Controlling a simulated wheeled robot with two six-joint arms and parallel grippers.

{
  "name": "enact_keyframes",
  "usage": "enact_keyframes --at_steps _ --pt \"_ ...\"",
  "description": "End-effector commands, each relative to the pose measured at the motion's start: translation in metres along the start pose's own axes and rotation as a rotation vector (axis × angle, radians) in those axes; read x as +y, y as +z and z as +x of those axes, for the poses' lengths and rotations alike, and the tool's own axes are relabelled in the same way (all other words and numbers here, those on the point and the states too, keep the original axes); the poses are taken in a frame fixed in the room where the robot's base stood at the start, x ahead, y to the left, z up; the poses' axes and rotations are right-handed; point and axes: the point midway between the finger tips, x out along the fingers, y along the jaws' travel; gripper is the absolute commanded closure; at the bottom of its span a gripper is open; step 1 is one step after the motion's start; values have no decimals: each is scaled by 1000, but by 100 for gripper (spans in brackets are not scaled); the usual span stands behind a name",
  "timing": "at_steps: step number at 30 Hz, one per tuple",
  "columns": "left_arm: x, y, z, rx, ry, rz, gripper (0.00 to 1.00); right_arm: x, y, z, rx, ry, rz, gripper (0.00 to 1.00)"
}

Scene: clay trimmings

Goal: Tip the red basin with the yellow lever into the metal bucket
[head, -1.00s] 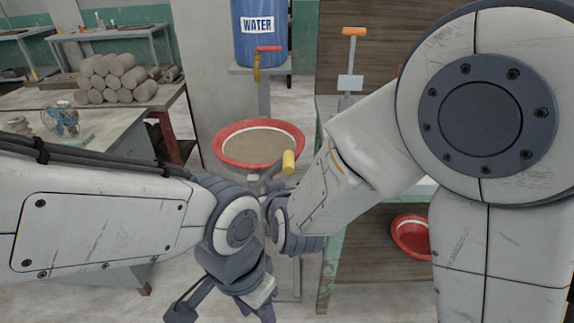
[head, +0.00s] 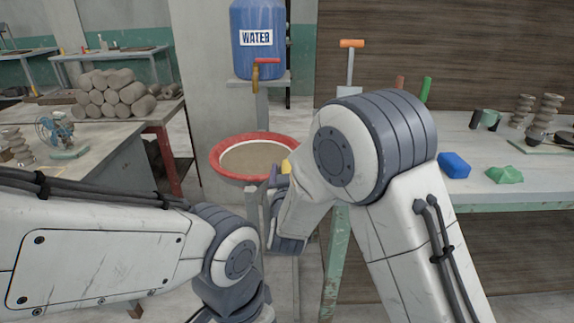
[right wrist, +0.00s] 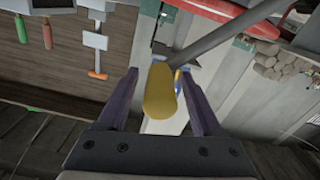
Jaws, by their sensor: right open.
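The red basin (head: 216,163) stands level in front of the pillar in the head view, with grey-brown contents. Its red rim (right wrist: 232,12) also shows at the top of the right wrist view. The yellow lever (right wrist: 160,92) ends a grey rod; in the head view only a bit of its yellow (head: 286,166) shows past my right arm. My right gripper (right wrist: 158,78) is open, with one finger on each side of the lever's yellow grip. It looks empty, with gaps beside the grip. My left gripper's fingers are below the head view. I cannot make out the metal bucket.
A blue water barrel (head: 258,25) with a tap stands behind the basin. A bench (head: 470,196) on the right holds a blue block (head: 454,165), a green lump (head: 505,174) and several tools. Clay logs (head: 113,95) lie on the left table.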

Motion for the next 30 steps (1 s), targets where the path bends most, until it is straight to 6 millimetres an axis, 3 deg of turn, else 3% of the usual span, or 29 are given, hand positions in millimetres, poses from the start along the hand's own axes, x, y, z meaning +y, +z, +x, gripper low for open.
enact_keyframes --at_steps 6,14,15,20,30 --pt "0 0 -1 0 0 0 50 0 0 18 0 -1 -1 33" --pt "0 0 -1 0 0 0 50 0 0 19 -1 -2 0 33" --pt "0 0 -1 0 0 0 50 0 0 19 -1 -2 0 41" --pt "0 0 -1 0 0 0 50 0 0 19 -1 0 0 100" --pt "0 0 -1 0 0 0 50 2 2 19 -4 3 -2 100"
